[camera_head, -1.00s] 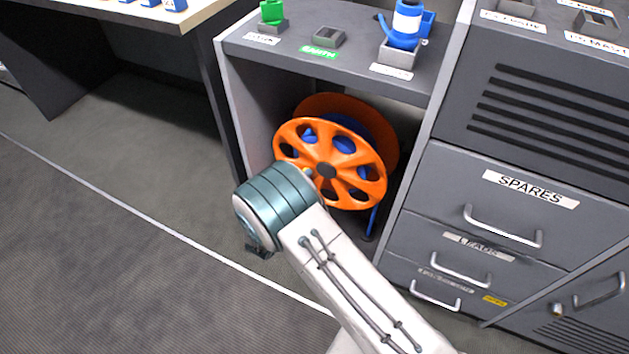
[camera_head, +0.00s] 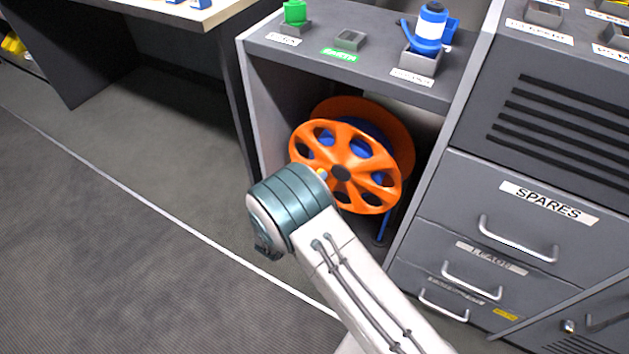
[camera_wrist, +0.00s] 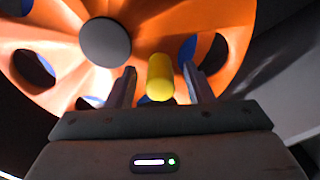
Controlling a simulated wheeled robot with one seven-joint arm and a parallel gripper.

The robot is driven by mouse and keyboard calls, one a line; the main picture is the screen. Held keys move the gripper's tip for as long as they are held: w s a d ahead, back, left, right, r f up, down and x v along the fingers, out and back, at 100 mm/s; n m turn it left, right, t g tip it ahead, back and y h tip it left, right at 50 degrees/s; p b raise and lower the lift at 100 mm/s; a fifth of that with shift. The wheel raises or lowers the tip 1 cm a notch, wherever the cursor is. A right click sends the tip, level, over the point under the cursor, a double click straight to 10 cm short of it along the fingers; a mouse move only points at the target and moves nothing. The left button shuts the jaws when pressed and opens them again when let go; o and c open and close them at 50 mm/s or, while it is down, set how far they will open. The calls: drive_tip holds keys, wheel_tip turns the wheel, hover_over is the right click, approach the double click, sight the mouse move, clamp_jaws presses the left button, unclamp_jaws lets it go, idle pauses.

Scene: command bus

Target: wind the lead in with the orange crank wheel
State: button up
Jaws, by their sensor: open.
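The orange crank wheel (camera_head: 345,165) fronts a cable reel inside an open cabinet bay in the head view. Blue lead (camera_head: 375,147) shows through its holes and behind it. In the wrist view the wheel (camera_wrist: 215,18) fills the upper part, with a dark round hub (camera_wrist: 105,41). A yellow crank knob (camera_wrist: 160,78) stands out from the wheel. My gripper (camera_wrist: 160,82) is open, with one finger on each side of the knob and gaps showing on both sides. In the head view my arm hides the gripper and the wheel's lower left.
The cabinet's left side wall (camera_head: 262,120) and its top (camera_head: 375,70) border the bay closely. A blue plug (camera_head: 430,28) and a green plug (camera_head: 295,12) stand on top. Drawers with handles (camera_head: 515,240) are at the right. Open floor (camera_head: 130,240) lies left.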

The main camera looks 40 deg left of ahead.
drive_tip(key=s+d+p, duration=0.1)
drive_tip(key=s+p, duration=0.2)
drive_tip(key=s, duration=1)
drive_tip(key=shift+d, duration=0.25)
